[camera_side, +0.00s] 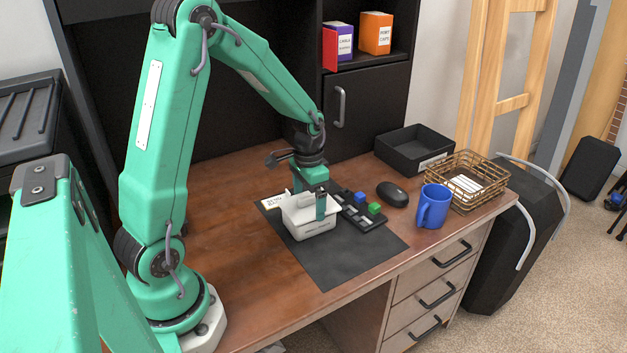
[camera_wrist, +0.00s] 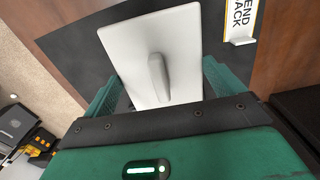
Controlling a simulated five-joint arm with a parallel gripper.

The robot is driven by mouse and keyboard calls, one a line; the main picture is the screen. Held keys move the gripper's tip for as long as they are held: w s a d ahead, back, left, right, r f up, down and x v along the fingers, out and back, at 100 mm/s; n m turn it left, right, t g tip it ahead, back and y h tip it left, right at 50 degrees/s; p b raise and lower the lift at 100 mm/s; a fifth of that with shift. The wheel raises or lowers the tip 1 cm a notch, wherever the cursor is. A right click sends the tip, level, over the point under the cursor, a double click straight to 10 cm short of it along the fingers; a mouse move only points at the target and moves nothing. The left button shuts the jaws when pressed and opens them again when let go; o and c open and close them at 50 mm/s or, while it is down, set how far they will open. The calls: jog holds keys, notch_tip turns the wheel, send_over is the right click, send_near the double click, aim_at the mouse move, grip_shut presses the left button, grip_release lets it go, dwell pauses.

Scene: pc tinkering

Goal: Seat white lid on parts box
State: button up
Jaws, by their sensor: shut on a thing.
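The white lid (camera_wrist: 130,58) fills the middle of the wrist view, with a raised ridge handle (camera_wrist: 158,75) on top. My gripper (camera_wrist: 160,88) has one green finger at each side of the lid and is shut on it. In the side view, my gripper (camera_side: 309,196) points down over the black mat. The lid (camera_side: 296,206) is at the top of the white parts box (camera_side: 313,229), which stands on the mat. I cannot tell whether the lid touches the rim all round. The box's inside is hidden, and the box cannot be made out in the wrist view.
A black tray with blue and green blocks (camera_side: 374,208) lies close right of the box. A black mouse (camera_side: 392,194), blue mug (camera_side: 433,206), wire basket (camera_side: 488,178) and black bin (camera_side: 402,146) stand farther right. The mat's front (camera_side: 345,265) is clear.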

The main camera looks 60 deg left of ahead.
jog(key=shift+f, duration=0.4)
dwell(0.3)
jog(key=o, duration=0.8)
jog(key=shift+o, duration=0.2)
jog(key=shift+r, duration=0.2)
jog(key=shift+r, duration=3.8)
